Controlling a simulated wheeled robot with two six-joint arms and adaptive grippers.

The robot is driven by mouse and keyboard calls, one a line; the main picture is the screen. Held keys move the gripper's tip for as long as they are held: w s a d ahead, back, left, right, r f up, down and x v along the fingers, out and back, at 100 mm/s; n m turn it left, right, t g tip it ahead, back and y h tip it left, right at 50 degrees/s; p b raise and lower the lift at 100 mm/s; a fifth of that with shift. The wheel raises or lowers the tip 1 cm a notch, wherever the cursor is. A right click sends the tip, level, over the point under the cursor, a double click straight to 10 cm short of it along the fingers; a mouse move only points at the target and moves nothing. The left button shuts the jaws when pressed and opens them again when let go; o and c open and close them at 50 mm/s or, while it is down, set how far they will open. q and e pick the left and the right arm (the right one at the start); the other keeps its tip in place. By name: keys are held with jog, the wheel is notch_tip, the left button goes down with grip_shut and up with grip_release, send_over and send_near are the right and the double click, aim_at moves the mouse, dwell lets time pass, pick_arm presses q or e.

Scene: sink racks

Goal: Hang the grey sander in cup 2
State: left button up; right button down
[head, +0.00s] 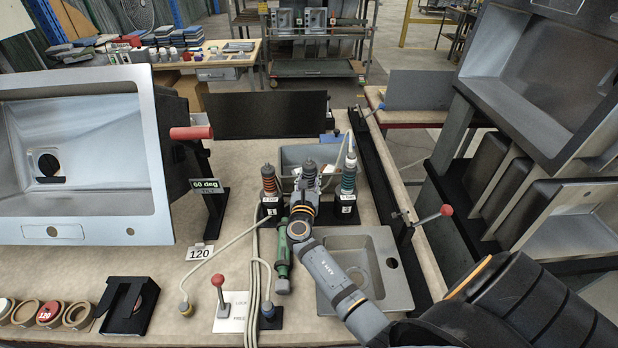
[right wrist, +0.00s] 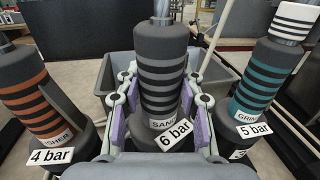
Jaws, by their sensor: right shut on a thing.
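The grey sander (head: 309,172), a dark grey body with black rings, stands roughly upright between two other tools. My right gripper (head: 303,195) is shut on it; in the right wrist view the purple-padded fingers flank the sander (right wrist: 162,70), with a "6 bar" tag in front. The orange-ringed tool (head: 269,182) stands in cup 1 (head: 271,208) to the left. The teal-ringed tool (head: 348,175) stands in cup 3 (head: 346,211) to the right. Cup 2 is hidden behind my gripper and the sander, so I cannot tell whether the sander is seated. My left gripper is not in view.
A green tool (head: 283,258) and hoses lie left of my right arm. A grey sink (head: 394,282) lies under my arm, and a grey bin (right wrist: 112,78) is behind the sander. A red-knobbed lever (head: 219,283) stands in front. A large tilted sink (head: 85,165) fills the left.

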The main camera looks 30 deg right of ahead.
jog(key=shift+r, duration=0.1)
dwell(0.5)
jog(key=shift+f+b, duration=0.55)
jog(key=shift+f, duration=0.1)
jog(key=c, duration=0.8)
grip_release()
jog(key=shift+o, duration=0.2)
jog(key=shift+f, duration=0.1)
jog(key=v, duration=0.7)
jog(key=shift+s+a, duration=0.15)
jog(key=shift+a, duration=0.05)
